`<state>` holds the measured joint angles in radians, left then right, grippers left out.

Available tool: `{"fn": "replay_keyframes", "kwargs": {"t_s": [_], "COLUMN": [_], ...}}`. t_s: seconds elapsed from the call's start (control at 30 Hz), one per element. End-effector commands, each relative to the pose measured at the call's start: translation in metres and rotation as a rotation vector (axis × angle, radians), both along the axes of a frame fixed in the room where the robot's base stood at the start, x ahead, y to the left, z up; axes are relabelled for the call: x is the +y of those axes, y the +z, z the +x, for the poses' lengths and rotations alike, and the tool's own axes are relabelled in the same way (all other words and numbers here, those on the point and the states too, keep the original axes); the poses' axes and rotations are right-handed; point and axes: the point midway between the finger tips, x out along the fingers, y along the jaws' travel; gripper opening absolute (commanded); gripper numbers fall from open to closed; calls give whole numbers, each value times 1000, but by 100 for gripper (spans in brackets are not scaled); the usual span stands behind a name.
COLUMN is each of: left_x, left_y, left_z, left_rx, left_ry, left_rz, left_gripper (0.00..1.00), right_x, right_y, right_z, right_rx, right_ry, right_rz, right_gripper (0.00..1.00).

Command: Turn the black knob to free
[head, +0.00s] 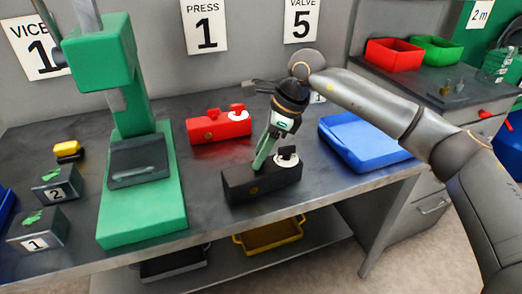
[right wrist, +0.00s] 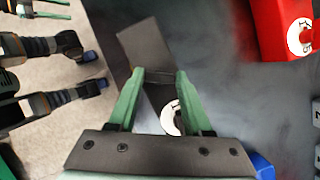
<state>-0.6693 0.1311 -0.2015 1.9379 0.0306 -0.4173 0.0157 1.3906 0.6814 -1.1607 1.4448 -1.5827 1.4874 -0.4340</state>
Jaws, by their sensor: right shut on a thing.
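A black block (head: 262,185) lies on the bench below the valve sign. A white dial (head: 287,161) with a small black knob (head: 287,151) stands on its right half; the dial is partly hidden behind a finger in the right wrist view (right wrist: 171,122). My right gripper (head: 258,165) points down at the block's left half. It is shut on a dark upright part there, left of the dial, mostly hidden by the fingers. The fingertips (right wrist: 160,74) also show in the right wrist view, a little apart. The dial's setting is unreadable. My left gripper is not seen.
A red block (head: 218,131) with its own dial stands behind the black one. A blue tray (head: 362,143) lies to the right and a green press (head: 142,205) to the left. Bare bench surrounds the black block.

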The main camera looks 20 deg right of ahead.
Motion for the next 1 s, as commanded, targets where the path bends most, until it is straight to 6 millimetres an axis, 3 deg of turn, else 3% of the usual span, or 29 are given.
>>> {"fn": "replay_keyframes", "kwargs": {"t_s": [0.5,1.0], "left_x": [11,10], "left_y": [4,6], "left_z": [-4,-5], "left_rx": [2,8], "left_ry": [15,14], "left_rz": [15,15], "left_gripper": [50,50], "right_x": [0,0], "right_y": [2,1], "right_z": [3,3], "right_rx": [-3,-3], "right_ry": [412,545], "right_rz": [1,-1], "right_gripper": [0,0]}}
